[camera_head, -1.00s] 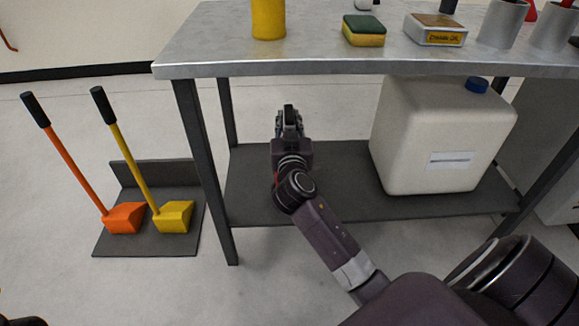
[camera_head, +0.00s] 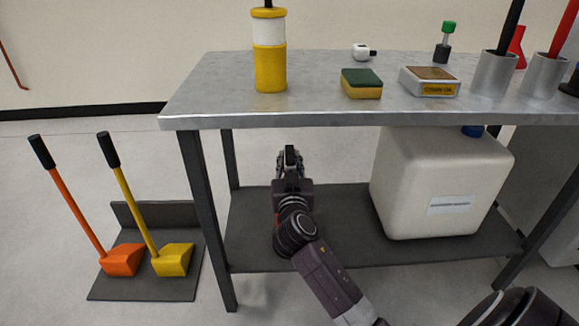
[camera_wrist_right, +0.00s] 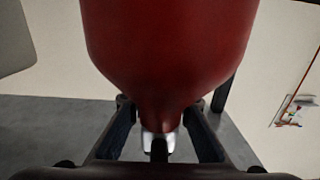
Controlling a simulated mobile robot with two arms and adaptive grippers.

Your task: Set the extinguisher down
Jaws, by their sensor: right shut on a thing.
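The red extinguisher (camera_wrist_right: 170,45) fills the upper middle of the right wrist view. Its body narrows to a neck and a silver fitting (camera_wrist_right: 160,143) between the fingers of my right gripper (camera_wrist_right: 160,125), which is shut on it. In the head view my right gripper (camera_head: 290,158) is in front of the grey bench, below its top and over its lower shelf (camera_head: 340,245). The extinguisher cannot be made out in the head view, and its base is out of frame in the wrist view. My left gripper is not in view.
A white jug (camera_head: 430,185) with a blue cap stands on the shelf's right part. A yellow bottle (camera_head: 270,65), a sponge (camera_head: 361,83) and metal cups (camera_head: 494,74) stand on the bench top (camera_head: 320,105). An orange scoop (camera_head: 122,260) and a yellow scoop (camera_head: 171,260) stand left.

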